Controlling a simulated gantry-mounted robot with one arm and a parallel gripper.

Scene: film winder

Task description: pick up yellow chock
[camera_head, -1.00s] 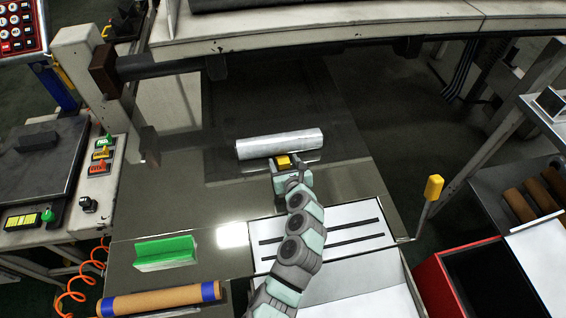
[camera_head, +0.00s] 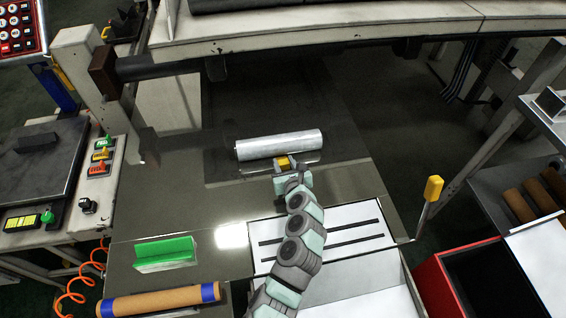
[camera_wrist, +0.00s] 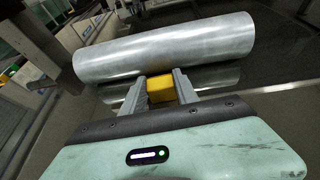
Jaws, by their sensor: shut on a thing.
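The yellow chock (camera_head: 283,161) is a small block just in front of the silver film roll (camera_head: 279,144). My gripper (camera_head: 284,165) reaches it from the front and is shut on it. In the wrist view the chock (camera_wrist: 160,90) sits between the two grey fingers of my gripper (camera_wrist: 158,92), with the silver roll (camera_wrist: 165,50) right behind it. The chock's underside is hidden, so I cannot tell whether it touches the surface. The roll lies across the dark, glossy table.
A green block (camera_head: 165,252) and a brown tube with blue ends (camera_head: 158,300) lie at the front left. A yellow-topped lever (camera_head: 433,188) stands to the right, above a red bin (camera_head: 455,285).

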